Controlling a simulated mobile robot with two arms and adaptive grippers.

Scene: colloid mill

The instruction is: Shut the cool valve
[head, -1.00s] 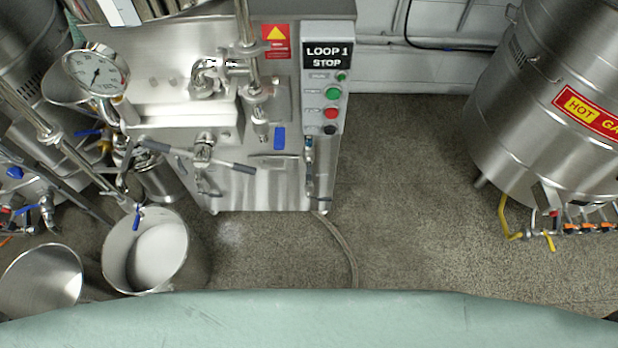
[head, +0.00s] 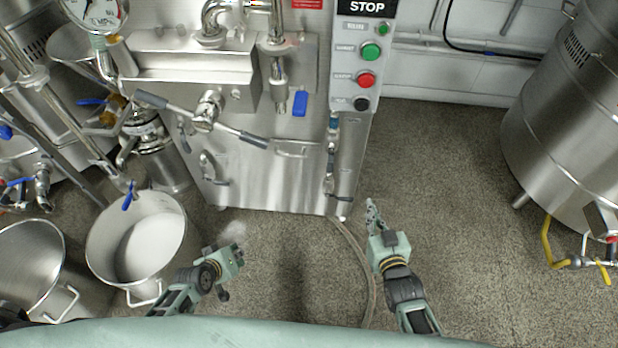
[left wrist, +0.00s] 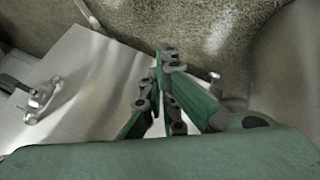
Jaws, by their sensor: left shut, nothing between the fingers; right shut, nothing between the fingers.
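No label reading "cool" can be read, so I cannot tell which valve is the cool valve. Candidates on the steel machine (head: 265,185) are a blue lever (head: 300,103) under the outlet pipe and a small valve with pipework (head: 333,150) at the cabinet's right edge. A long grey-gripped handle (head: 205,118) crosses the cabinet front. My left gripper (head: 238,252) is shut and empty, above the floor right of the steel pot. In the left wrist view its closed fingers (left wrist: 166,60) point toward a steel panel and floor. My right gripper (head: 371,208) is shut and empty, right of the cabinet's lower corner.
A control box (head: 362,60) with coloured buttons is at the upper right of the machine. Steel pots (head: 140,240) stand at lower left. Another blue lever (head: 129,196) hangs above one pot. A large tank (head: 570,130) stands right. A hose (head: 362,265) lies on open floor.

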